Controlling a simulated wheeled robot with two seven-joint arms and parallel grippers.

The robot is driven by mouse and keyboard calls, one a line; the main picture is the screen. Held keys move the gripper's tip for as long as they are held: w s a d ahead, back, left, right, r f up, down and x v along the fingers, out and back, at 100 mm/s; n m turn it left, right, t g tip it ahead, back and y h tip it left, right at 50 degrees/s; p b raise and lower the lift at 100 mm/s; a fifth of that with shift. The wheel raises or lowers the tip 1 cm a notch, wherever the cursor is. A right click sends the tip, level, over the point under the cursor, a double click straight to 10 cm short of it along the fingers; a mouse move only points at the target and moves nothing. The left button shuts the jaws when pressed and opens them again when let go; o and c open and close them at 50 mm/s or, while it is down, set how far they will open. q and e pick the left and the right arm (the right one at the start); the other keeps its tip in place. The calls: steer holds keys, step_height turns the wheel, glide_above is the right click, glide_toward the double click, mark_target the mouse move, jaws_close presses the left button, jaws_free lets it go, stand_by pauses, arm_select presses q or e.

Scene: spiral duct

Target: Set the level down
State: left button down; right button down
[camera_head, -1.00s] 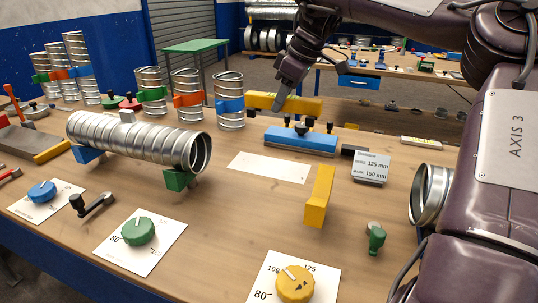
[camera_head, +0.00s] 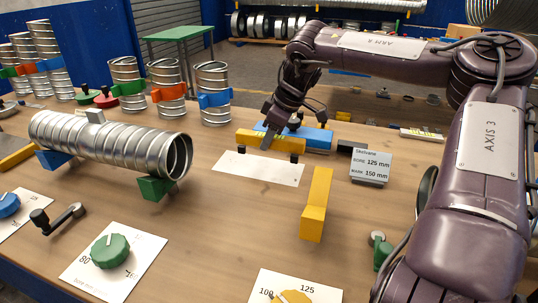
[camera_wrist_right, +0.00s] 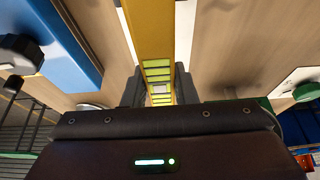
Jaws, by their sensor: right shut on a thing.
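The level is a yellow bar (camera_head: 283,144), held crosswise just behind the white sheet (camera_head: 258,171). My right gripper (camera_head: 268,137) is shut on it near its middle. In the right wrist view the yellow level (camera_wrist_right: 152,25) runs between the two fingers (camera_wrist_right: 160,92), with green-lit windows along it. Two small black pieces show along its lower front edge. It is low over the table by the sheet's back edge; I cannot tell whether it touches. My left gripper is not in view.
A blue block (camera_head: 316,138) lies close behind the level. A sign (camera_head: 371,167) stands to the right, and a yellow block (camera_head: 316,204) is in front. A ribbed metal duct (camera_head: 105,140) rests on blue and green supports at left. The white sheet is bare.

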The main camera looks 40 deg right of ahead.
mark_target(278, 137)
step_height(278, 137, down, 5)
steer(key=shift+f, duration=0.1)
stand_by(0.3)
steer(key=c, duration=1.2)
jaws_free()
steer(key=shift+o, duration=0.2)
steer(key=v, duration=1.2)
